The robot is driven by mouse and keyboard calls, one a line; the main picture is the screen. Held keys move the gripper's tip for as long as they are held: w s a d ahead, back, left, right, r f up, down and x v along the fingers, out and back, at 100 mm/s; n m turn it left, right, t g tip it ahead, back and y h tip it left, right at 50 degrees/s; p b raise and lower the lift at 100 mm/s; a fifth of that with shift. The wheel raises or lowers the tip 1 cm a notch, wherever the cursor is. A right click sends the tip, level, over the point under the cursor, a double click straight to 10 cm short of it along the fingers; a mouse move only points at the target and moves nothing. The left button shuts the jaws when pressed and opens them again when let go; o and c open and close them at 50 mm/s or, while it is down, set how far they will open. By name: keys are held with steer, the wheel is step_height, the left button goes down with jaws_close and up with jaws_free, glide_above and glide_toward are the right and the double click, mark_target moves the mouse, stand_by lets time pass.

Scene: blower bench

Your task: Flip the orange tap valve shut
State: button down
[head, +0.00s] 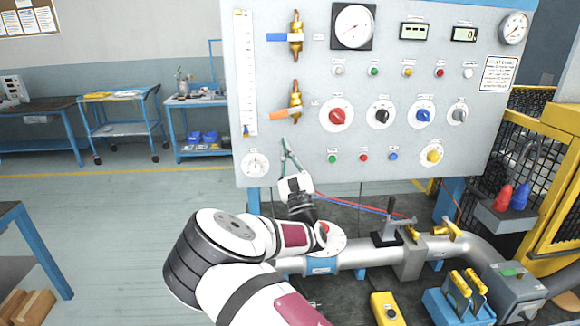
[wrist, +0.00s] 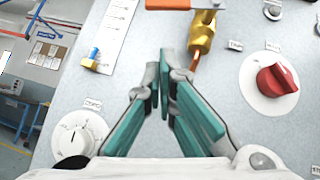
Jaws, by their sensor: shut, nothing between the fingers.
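In the wrist view the orange handle (wrist: 182,4) is cut by the top edge, with the brass body (wrist: 202,36) to the right of my fingertips. My gripper (head: 285,143) is shut and empty, its teal fingers pointing up just below the handle in the head view. In the wrist view my gripper (wrist: 165,58) shows its fingertips together, apart from the handle in the picture.
A blue-handled tap valve (head: 282,37) sits above. A white dial (head: 255,164) is at the panel's lower left, and a red knob (head: 337,115) is right of the orange valve. A white scale strip (head: 245,70) runs up the left side. A pipe (head: 365,254) crosses the bench below.

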mark_target(279, 115)
steer(key=shift+w+a+r+p, duration=0.1)
steer(key=shift+a+r+p, duration=0.1)
steer(key=shift+r, duration=0.5)
steer(key=shift+s+a+r+p, duration=0.1)
steer(key=shift+a+r+p, duration=0.05)
steer(key=shift+r, duration=0.6)
steer(key=shift+w+a+r+p, duration=0.1)
steer(key=shift+a+r+p, duration=0.1)
steer(key=shift+r, duration=0.5)
steer(key=m+h, duration=0.2)
steer(key=a+r+m+t+h+p, duration=0.1)
steer(key=m+h, duration=0.2)
steer(key=m+t+h, duration=0.1)
steer(key=m+h, duration=0.1)
steer(key=shift+a+r+m+h, duration=0.25)
steer(key=shift+m+h, duration=0.05)
steer(key=shift+m, duration=0.1)
